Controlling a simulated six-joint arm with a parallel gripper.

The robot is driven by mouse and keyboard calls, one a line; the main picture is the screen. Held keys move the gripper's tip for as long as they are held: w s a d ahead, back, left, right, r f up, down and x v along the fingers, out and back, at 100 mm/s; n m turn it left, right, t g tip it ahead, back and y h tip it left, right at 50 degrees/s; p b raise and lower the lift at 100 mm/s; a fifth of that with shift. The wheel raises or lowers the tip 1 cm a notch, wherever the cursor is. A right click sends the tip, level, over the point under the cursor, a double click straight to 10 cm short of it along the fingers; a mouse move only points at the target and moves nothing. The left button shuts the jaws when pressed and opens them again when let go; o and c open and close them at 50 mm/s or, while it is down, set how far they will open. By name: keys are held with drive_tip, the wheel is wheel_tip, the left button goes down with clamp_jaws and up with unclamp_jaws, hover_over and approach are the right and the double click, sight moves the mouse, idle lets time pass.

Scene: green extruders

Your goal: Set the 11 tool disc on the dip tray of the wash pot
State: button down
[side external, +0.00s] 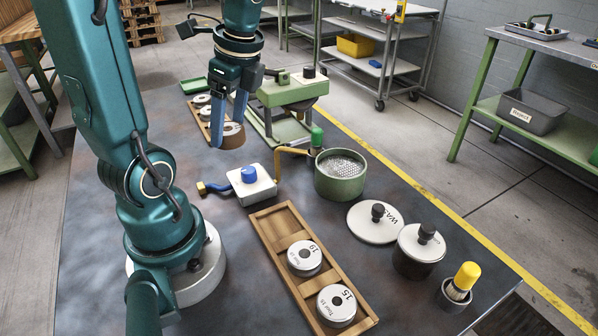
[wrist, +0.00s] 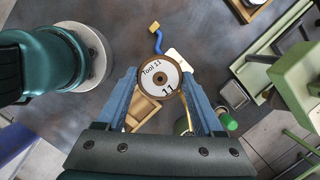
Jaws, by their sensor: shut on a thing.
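My gripper (side external: 229,119) is shut on the 11 tool disc (side external: 233,135), a brown disc with a white labelled top. It holds the disc level above the table, left of the wash pot. In the wrist view the disc (wrist: 160,78) sits between the two blue fingers, its "Tool 11" label readable. The wash pot (side external: 340,182) is a green round pot with a perforated metal dip tray (side external: 342,166) inside its top. Its lid (side external: 375,222), marked "WAS", lies on the table beside it. In the wrist view the pot is mostly hidden behind the right finger.
A wooden rack (side external: 268,232) holds discs 19 (side external: 304,257) and 15 (side external: 337,305). A dark lidded pot (side external: 420,250) and yellow brush (side external: 461,283) stand at right. A green press (side external: 292,92) stands behind.

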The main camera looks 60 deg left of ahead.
drive_tip(key=w+d+r+m+t, duration=0.1)
drive_tip(key=w+d+m, duration=0.15)
drive_tip(key=w, duration=0.65)
drive_tip(key=w+d+r+m+t, duration=0.1)
drive_tip(key=w+m, duration=0.3)
drive_tip(key=w, duration=0.4)
drive_tip(key=shift+m+y, duration=0.4)
drive_tip(key=shift+m, duration=0.25)
drive_tip(key=shift+w+d+f, duration=0.4)
drive_tip(key=shift+d+f, duration=0.15)
drive_tip(key=shift+f, duration=1.1)
drive_tip(key=shift+w+d+f, duration=0.45)
drive_tip(key=shift+d+f, duration=0.1)
drive_tip(key=shift+f, duration=1.05)
drive_tip(key=shift+w+d+f, duration=0.4)
drive_tip(key=shift+d+f, duration=0.15)
drive_tip(key=shift+f, duration=1.1)
unclamp_jaws()
wheel_tip(320, 180, up, 7)
